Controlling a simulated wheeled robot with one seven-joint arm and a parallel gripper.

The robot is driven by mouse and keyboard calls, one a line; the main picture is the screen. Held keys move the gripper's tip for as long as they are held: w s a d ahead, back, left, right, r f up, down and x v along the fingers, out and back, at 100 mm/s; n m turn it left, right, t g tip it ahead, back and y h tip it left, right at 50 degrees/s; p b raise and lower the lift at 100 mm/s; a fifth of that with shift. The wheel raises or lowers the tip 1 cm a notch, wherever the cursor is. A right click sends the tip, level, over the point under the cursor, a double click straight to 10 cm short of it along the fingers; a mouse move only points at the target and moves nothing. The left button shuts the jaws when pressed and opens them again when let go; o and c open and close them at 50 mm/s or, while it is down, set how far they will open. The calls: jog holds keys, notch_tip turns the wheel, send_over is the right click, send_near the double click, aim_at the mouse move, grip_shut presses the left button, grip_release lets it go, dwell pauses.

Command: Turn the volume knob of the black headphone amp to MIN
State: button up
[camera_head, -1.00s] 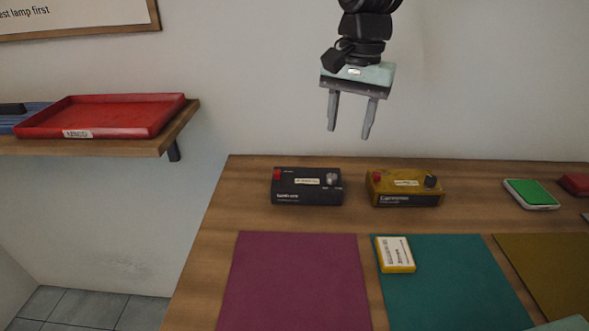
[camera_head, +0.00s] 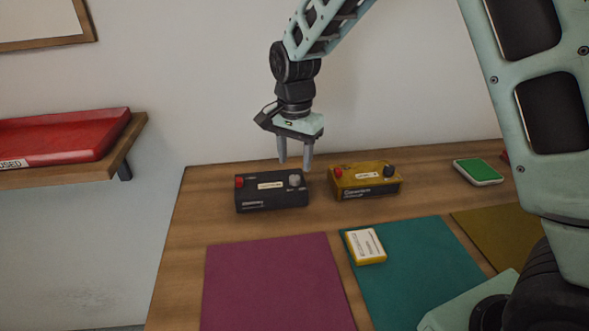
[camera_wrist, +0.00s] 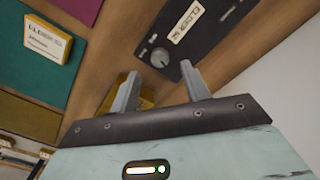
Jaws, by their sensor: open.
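The black headphone amp (camera_head: 265,190) sits at the back left of the wooden table, with a red button, a pale label and a grey volume knob (camera_head: 295,180) at its right end. In the wrist view the knob (camera_wrist: 160,57) shows beyond the fingertips, with a pale pointer line on it; the scale words are too small to read. My gripper (camera_head: 295,168) is open and empty, pointing down just above the knob end of the amp. The fingers (camera_wrist: 163,78) look apart from the knob, which appears roughly between their directions.
A yellow amp (camera_head: 366,182) with a dark knob stands close to the right of the black one. Purple (camera_head: 275,285) and teal (camera_head: 410,275) mats lie in front, with a yellow-white box (camera_head: 365,246) on the teal one. The wall is close behind.

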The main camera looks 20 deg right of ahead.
aim_at(295, 177)
jog(key=shift+f, duration=2.25)
jog(key=c, duration=1)
